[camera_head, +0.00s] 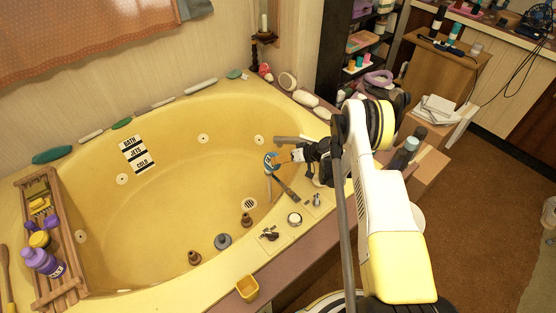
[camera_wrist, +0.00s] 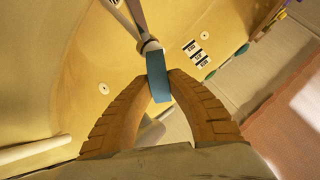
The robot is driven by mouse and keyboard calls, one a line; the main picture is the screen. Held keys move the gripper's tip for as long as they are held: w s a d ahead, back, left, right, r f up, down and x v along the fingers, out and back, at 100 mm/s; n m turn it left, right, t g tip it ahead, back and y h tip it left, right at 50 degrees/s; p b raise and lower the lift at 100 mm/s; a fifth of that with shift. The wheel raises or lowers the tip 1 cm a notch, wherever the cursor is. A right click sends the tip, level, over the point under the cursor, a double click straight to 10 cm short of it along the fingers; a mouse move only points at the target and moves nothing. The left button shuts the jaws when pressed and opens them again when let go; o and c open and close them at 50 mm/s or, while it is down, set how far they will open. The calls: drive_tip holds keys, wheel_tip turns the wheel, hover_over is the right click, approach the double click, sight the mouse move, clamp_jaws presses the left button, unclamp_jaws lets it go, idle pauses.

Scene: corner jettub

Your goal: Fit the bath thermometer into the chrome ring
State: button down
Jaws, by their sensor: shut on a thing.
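The bath thermometer (camera_head: 271,160) has a blue head with a pale stem hanging below it, over the tub's near right side. My gripper (camera_head: 284,157) is shut on the blue head from the right. In the wrist view the blue head (camera_wrist: 158,80) appears as a narrow strip between the orange-brown fingertips of my gripper (camera_wrist: 163,80), with a grey shaft beyond it. A round, shiny-rimmed fitting (camera_head: 294,219) on the tub's front ledge may be the chrome ring; I cannot tell whether its middle is open. The thermometer is apart from it, farther back.
A dark bar (camera_head: 287,190) slants from the ledge just below the thermometer. The tub's middle is clear.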

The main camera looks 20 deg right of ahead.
drive_tip(key=c, duration=1.3)
unclamp_jaws()
drive_tip(key=v, duration=1.2)
drive_tip(key=s+a+r+m+g+h, duration=0.1)
drive_tip(key=s+a+r+h, duration=0.2)
drive_tip(key=r, duration=1)
drive_tip(key=s+a+r+h, duration=0.1)
drive_tip(key=s+a+r, duration=0.3)
drive_tip(key=r, duration=0.9)
drive_tip(key=s+a+r+h, duration=0.1)
drive_tip(key=s+r, duration=0.1)
drive_tip(key=s, duration=0.6)
drive_tip(key=s+a+r+t+h, duration=0.1)
drive_tip(key=s+r, duration=0.2)
drive_tip(key=s, duration=0.4)
drive_tip(key=s+a+r+m+h, duration=0.1)
drive_tip(key=s+a+r+h, duration=0.1)
drive_tip(key=s, duration=0.6)
drive_tip(key=shift+s+a+r, duration=0.1)
drive_tip(key=shift+s+r, duration=0.3)
drive_tip(key=shift+r, duration=0.1)
